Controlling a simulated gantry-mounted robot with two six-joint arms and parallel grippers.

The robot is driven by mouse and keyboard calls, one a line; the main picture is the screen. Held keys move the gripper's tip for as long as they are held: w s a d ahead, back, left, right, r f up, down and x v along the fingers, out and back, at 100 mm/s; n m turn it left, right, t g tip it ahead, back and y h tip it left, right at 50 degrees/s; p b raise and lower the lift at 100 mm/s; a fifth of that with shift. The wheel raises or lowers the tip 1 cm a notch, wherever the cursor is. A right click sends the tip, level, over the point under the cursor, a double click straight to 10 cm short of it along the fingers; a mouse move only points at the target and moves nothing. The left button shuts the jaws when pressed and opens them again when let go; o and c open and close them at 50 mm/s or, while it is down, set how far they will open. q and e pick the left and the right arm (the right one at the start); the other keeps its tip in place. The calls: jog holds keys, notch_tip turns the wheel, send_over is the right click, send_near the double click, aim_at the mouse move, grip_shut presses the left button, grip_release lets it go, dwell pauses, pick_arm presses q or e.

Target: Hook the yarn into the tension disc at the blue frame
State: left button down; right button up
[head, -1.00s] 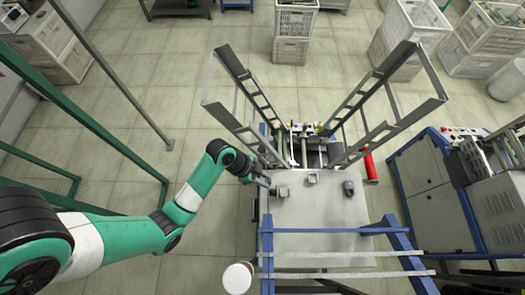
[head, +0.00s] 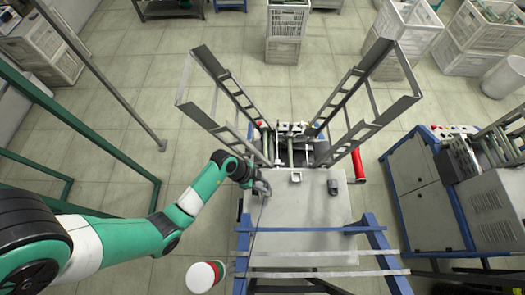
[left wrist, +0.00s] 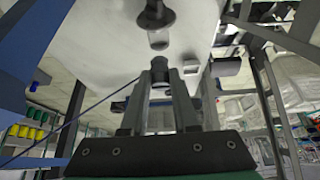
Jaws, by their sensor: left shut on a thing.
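My left gripper (head: 262,187) is over the left part of the pale tabletop (head: 300,212), beside a small grey block that it partly hides. In the left wrist view its fingers (left wrist: 160,75) are close together at a small dark round piece. A thin dark yarn (left wrist: 70,125) runs from the fingertips down to the lower left. In the head view it shows faintly below the gripper. The blue frame (head: 310,229) stands at the near side of the tabletop. A dark knob (left wrist: 154,16) shows beyond the fingers; I cannot tell whether it is the tension disc. My right gripper is not seen.
Small grey fittings (head: 296,176) and (head: 333,188) sit on the tabletop. Grey ladder-like uprights (head: 228,92) rise at the back. A white, red and green round object (head: 204,277) is at the lower left. A blue cabinet (head: 420,185) stands at right.

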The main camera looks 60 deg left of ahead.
pick_arm(q)
jog(key=shift+f, duration=0.7)
jog(key=shift+r, duration=0.15)
jog(key=shift+f+b, duration=0.95)
jog(key=shift+f, duration=1.05)
jog(key=shift+w+a, duration=0.1)
jog(key=w+a, duration=0.1)
jog(key=a, duration=0.1)
jog(key=w+a, duration=0.1)
jog(key=a, duration=0.1)
jog(key=shift+w+r, duration=0.2)
jog(key=shift+w, duration=0.15)
